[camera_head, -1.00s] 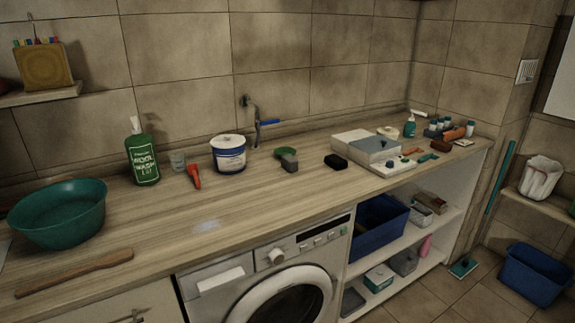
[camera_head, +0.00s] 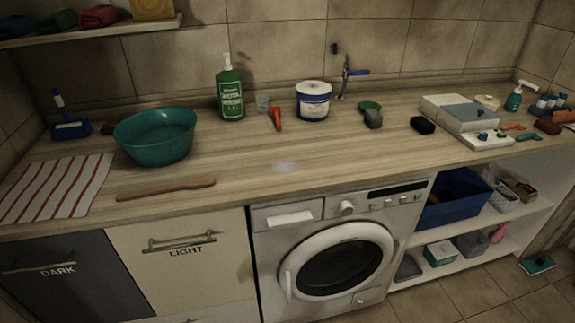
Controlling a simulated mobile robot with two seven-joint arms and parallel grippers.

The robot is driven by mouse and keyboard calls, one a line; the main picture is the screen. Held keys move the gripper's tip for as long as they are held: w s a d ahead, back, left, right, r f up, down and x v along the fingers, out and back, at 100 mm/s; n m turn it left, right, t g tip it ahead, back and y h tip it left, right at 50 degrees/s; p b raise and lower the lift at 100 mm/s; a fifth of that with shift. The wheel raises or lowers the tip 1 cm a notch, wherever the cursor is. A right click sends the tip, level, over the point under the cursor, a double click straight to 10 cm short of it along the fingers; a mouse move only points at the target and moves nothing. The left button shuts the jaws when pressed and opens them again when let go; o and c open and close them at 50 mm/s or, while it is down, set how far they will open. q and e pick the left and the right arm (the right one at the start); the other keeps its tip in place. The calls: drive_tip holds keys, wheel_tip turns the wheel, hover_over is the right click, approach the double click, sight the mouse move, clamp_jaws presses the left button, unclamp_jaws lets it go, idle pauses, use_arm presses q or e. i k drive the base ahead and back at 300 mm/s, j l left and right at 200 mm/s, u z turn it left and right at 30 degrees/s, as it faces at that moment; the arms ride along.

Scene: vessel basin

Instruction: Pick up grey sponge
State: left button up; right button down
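A small grey block (camera_head: 373,119) that looks like the grey sponge lies on the wooden countertop (camera_head: 250,150), right of the white tub. It touches or overlaps a small green round item (camera_head: 369,106) just behind it; I cannot tell which. A black block (camera_head: 422,125) lies further right, apart from it. Neither of my grippers shows in the head view.
The white tub (camera_head: 313,101), red-orange tool (camera_head: 276,118), green bottle (camera_head: 231,92) and teal basin (camera_head: 155,137) stand to the left. A wall tap (camera_head: 344,78) is behind. A wooden stick (camera_head: 166,189) lies near the front edge. The counter before the grey block is clear.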

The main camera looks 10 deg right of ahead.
sight(373, 117)
drive_tip(key=l+u, duration=0.1)
drive_tip(key=u, duration=0.5)
drive_tip(key=l+u, duration=0.35)
drive_tip(key=k+l+u, duration=0.1)
drive_tip(key=l+u, duration=0.25)
drive_tip(key=k+l+u, duration=0.1)
drive_tip(key=l, duration=0.25)
drive_tip(key=k+l+u, duration=0.1)
drive_tip(key=l, duration=0.2)
drive_tip(key=k+l+u, duration=0.1)
drive_tip(key=l, duration=0.25)
drive_tip(key=k+l, duration=0.2)
drive_tip(key=l, duration=0.25)
drive_tip(key=k+l+u, duration=0.1)
drive_tip(key=l, duration=0.3)
drive_tip(key=k, duration=0.1)
